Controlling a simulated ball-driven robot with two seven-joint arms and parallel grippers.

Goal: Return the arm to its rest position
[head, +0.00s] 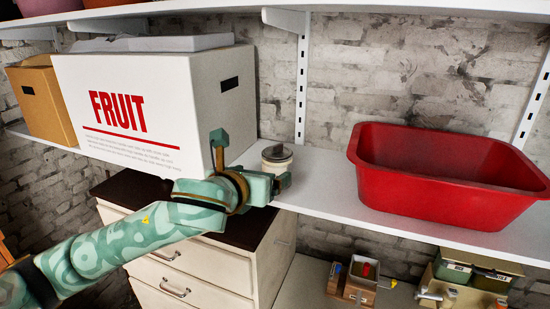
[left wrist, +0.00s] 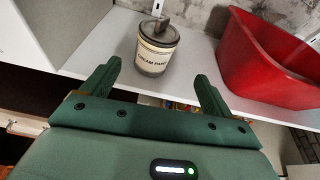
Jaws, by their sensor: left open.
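My left arm (head: 130,235), with a green patterned sleeve, reaches in from the left to the middle of the head view. My left gripper (head: 250,162) is in front of the white shelf's edge, beside the FRUIT box. Its two fingers are spread and empty in the left wrist view (left wrist: 157,72). A small jar with a grey lid (head: 277,157) stands upright on the shelf just beyond the fingers. The left wrist view shows its cream label (left wrist: 157,57), and no finger grips it. My right gripper is not in view.
A white FRUIT box (head: 150,105) and a brown carton (head: 40,100) stand left on the shelf (head: 320,190). A red tub (head: 440,185) stands right. Below are a drawer cabinet (head: 205,265) and small boxes (head: 360,280). Another shelf (head: 400,5) runs above.

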